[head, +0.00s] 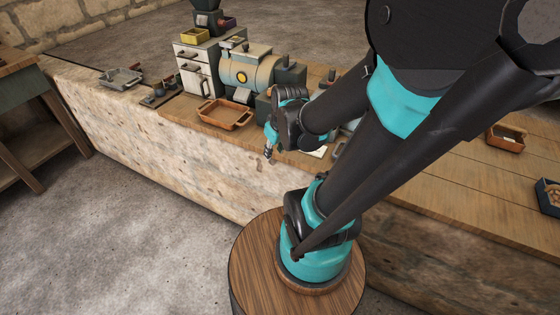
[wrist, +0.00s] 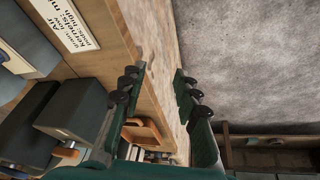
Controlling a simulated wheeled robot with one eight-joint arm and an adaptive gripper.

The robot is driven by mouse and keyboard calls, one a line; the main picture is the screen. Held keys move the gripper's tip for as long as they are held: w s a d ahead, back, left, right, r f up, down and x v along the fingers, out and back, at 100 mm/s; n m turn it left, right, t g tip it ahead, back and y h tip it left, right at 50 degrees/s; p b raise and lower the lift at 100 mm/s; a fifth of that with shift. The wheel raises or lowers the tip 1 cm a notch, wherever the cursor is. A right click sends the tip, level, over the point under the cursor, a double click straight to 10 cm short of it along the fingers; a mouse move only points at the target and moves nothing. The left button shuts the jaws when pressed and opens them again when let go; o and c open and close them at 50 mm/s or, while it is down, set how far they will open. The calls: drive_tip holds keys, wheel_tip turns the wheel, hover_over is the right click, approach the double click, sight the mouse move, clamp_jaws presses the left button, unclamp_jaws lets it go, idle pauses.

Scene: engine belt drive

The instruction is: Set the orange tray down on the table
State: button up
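The orange tray (head: 228,113) sits on the wooden table top (head: 440,178), near its front edge, in front of the engine. In the wrist view the tray (wrist: 147,133) shows small, beyond my fingers and partly hidden by them. My gripper (head: 268,153) is to the right of the tray, apart from it, out by the table's front edge. In the wrist view my gripper (wrist: 160,72) has its two fingers spread with a clear gap and nothing held between them.
The engine (head: 250,72) and a white drawer cabinet (head: 197,65) stand behind the tray. A grey tray (head: 121,77) lies at the far left. A printed sign (wrist: 67,22) lies on the table. A small brown tray (head: 507,138) sits at the right. The table's right part is mostly clear.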

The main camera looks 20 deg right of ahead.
drive_tip(key=s+m, duration=0.1)
drive_tip(key=s+f+m, duration=0.1)
drive_tip(key=s+m, duration=0.1)
drive_tip(key=m, duration=0.1)
drive_tip(key=shift+s+d+f+h, duration=0.3)
drive_tip(key=shift+f, duration=0.05)
drive_tip(key=shift+o, duration=0.5)
idle(0.4)
